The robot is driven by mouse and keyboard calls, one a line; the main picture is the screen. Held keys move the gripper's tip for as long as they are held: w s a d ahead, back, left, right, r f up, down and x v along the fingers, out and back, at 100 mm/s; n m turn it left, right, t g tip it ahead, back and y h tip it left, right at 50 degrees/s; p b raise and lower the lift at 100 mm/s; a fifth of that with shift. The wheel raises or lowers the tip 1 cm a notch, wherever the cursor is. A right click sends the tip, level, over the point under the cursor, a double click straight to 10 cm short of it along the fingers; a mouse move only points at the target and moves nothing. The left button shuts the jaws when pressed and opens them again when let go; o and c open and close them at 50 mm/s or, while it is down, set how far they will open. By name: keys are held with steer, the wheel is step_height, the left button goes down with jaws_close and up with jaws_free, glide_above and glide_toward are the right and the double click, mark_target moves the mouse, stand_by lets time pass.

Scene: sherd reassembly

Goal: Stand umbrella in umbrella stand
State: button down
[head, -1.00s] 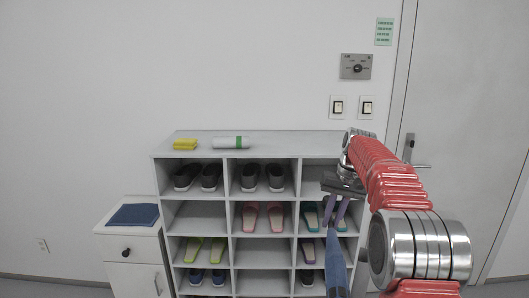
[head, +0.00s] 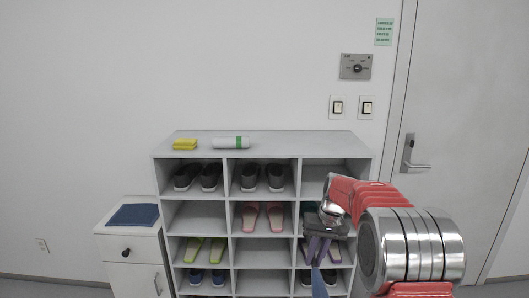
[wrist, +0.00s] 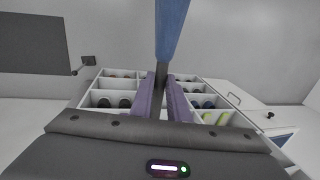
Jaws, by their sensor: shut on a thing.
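My gripper (head: 317,256) is shut on the umbrella, its purple fingers pointing down in front of the right part of the shoe rack. The blue umbrella (head: 319,285) hangs below the fingers, and its lower part is cut off by the bottom edge of the head view. In the wrist view, the umbrella (wrist: 171,30) has a dark narrow part (wrist: 161,74) between the purple fingers, and its blue body runs out of the top of the picture. I cannot see an umbrella stand in either view.
A grey shoe rack (head: 264,149) with several shoes and slippers stands behind my gripper. A yellow cloth (head: 185,143) and a white-green roll (head: 231,142) lie on top. A white cabinet (head: 130,247) with a blue cloth is at left, a door (head: 455,110) at right.

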steer(key=shift+r, duration=0.1)
steer(key=s+d+r+m+t, duration=0.1)
steer(key=s+d+r+m, duration=0.3)
steer(key=d, duration=0.6)
steer(key=s+d+r+m+h, duration=0.15)
steer(key=d+r+m, duration=0.3)
steer(key=d, duration=0.65)
steer(key=s+d+r+m+t+y, duration=0.1)
steer(key=s+d+r+m, duration=0.3)
steer(key=d, duration=0.6)
steer(key=s+d+r+m+h, duration=0.2)
steer(key=s+d+r+m, duration=0.7)
steer(key=s+d, duration=0.55)
steer(key=s+d+r+m, duration=0.3)
steer(key=s+r+m, duration=0.1)
steer(key=s, duration=0.6)
steer(key=s+d+r+m+h, duration=0.1)
steer(key=s+d+r+m, duration=0.2)
steer(key=s+r, duration=0.3)
steer(key=s+d+r+m+h, duration=0.1)
steer(key=s+d+r+m, duration=0.2)
steer(key=s, duration=1.1)
step_height(320, 180, up, 2)
steer(key=shift+s+r+m+g, duration=0.1)
steer(key=shift+s+m+g, duration=0.3)
steer(key=shift+m, duration=0.65)
